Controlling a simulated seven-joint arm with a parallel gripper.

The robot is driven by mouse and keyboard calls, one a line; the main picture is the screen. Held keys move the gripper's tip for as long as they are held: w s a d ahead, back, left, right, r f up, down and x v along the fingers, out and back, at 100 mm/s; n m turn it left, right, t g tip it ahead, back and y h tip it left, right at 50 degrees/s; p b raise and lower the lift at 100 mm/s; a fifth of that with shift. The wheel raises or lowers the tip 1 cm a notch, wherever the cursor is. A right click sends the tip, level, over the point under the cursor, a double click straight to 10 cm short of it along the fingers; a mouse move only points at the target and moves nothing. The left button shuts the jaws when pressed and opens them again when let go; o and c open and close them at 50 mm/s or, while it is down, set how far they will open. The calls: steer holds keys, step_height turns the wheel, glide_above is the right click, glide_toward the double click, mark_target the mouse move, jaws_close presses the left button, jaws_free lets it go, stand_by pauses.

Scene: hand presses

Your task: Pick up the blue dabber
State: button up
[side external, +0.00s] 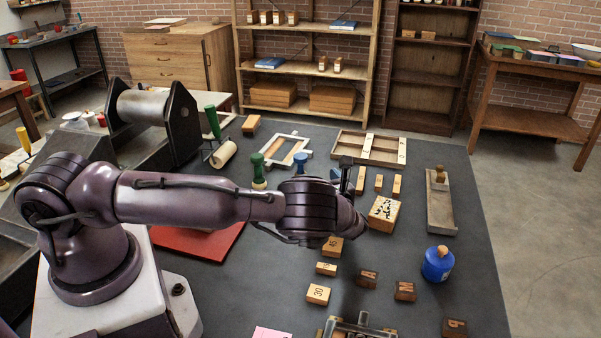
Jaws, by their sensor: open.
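The blue dabber (299,162) stands upright on the dark mat, behind my wrist in the side external view. Its blue knob shows and its lower part is hidden by my arm. My gripper (346,174) is to the right of the dabber, apart from it in the picture. It is open; its fingers are small and dark, partly hidden by my wrist, and I see nothing held.
A green dabber (258,168) stands left of the blue one. A wooden lettered block (383,213) is close to my wrist. A blue jar (438,264) and several small type blocks lie to the front right. A divided tray (370,148) lies behind.

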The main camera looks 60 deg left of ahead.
mark_target(303, 160)
steer(key=a, duration=0.6)
steer(key=shift+w+a, duration=0.2)
steer(key=shift+w, duration=0.2)
steer(key=shift+a+r, duration=0.2)
steer(key=shift+a, duration=2.5)
steer(key=c, duration=1.3)
